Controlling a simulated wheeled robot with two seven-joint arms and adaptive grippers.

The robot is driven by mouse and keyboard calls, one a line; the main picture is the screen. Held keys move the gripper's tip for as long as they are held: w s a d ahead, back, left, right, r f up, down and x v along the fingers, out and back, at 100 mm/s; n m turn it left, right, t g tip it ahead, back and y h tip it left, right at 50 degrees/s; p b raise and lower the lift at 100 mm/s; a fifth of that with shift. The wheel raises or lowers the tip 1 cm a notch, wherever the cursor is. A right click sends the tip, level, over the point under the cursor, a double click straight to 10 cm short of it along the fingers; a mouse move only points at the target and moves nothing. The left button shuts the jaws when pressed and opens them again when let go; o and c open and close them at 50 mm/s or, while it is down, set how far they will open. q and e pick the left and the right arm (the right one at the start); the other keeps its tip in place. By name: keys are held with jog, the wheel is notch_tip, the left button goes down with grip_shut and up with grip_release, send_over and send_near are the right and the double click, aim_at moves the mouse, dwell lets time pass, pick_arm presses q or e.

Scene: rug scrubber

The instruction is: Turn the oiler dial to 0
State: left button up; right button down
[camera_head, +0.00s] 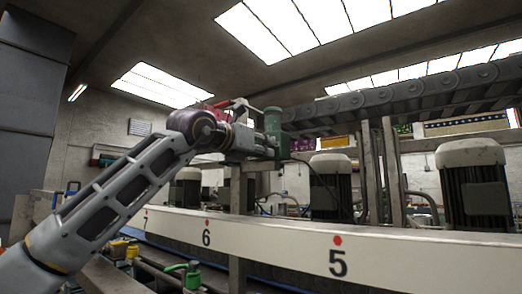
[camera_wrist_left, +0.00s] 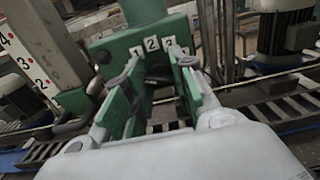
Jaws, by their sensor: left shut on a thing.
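The green oiler (camera_head: 273,128) stands upright at the end of my left arm in the head view. In the left wrist view its green housing (camera_wrist_left: 105,45) fills the upper middle, with a row of small white number plates (camera_wrist_left: 152,43), one reading 2. My left gripper (camera_wrist_left: 155,62) reaches up to this housing, its two fingers on either side of a part in front of the plates. It is shut on that part, which I take to be the oiler dial; the fingers and housing hide most of it. The dial's setting cannot be read. My right gripper is not in view.
A long white rail (camera_head: 285,232) with red dots and numbers 5 and 6 runs in front. Motors with pale caps (camera_head: 472,185) stand behind it. A dark chain conveyor (camera_head: 400,92) passes overhead at right. A numbered post (camera_wrist_left: 45,50) is close on the left in the wrist view.

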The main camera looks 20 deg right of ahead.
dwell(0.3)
pick_arm(q)
jog(key=o, duration=1.1)
jog(key=shift+c, duration=0.2)
jog(key=shift+s+a, duration=0.1)
jog(key=v, duration=1.1)
jog(key=shift+s+a, duration=0.25)
jog(key=shift+a, duration=0.05)
